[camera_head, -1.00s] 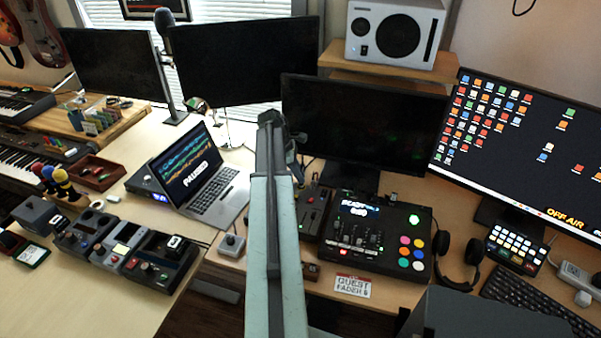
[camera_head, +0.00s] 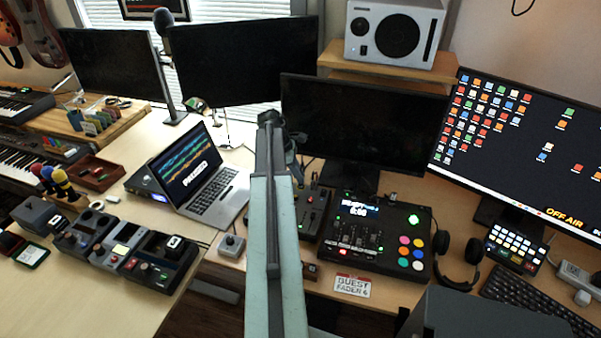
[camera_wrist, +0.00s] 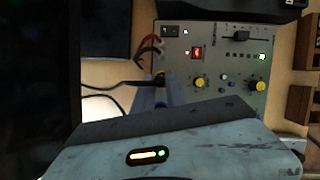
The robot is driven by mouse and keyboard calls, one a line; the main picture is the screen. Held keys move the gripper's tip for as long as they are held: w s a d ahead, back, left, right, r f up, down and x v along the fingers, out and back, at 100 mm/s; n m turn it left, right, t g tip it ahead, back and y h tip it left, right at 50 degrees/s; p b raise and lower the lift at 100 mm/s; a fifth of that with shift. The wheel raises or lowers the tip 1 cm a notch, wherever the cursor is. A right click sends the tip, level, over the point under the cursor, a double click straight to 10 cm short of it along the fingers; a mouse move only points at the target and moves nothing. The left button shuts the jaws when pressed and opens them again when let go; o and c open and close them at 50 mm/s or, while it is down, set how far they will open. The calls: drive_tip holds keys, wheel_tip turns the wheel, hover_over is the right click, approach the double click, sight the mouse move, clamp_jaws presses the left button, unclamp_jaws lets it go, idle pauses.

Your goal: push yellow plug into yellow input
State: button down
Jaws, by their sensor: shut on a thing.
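In the wrist view my gripper (camera_wrist: 160,92) has its two blue-grey fingers shut on a plug with a black cable running left. A small yellow part, the yellow plug (camera_wrist: 159,75), shows at the fingertips. The fingertips are at the left edge of a grey panel (camera_wrist: 222,40) with knobs, lights and a red switch. I cannot pick out the yellow input or tell whether the plug touches it; the fingers hide that spot. In the head view my arm hides the gripper and the plug.
The panel has yellow knobs (camera_wrist: 260,86), a red switch (camera_wrist: 197,53) and a black switch (camera_wrist: 169,31). Red and black wires (camera_wrist: 150,45) curve beside its left edge. In the head view a laptop (camera_head: 205,180), a mixer (camera_head: 375,235) and a dark monitor (camera_head: 360,130) surround my arm.

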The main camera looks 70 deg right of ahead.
drive_tip(key=shift+f+b, duration=0.65)
drive_tip(key=c, duration=1.3)
unclamp_jaws()
drive_tip(key=shift+r, duration=0.1)
drive_tip(key=p+v, duration=0.7)
drive_tip(key=shift+w+a+r, duration=0.1)
drive_tip(key=shift+w+r, duration=0.05)
drive_tip(key=shift+r, duration=0.1)
drive_tip(key=shift+w, duration=0.1)
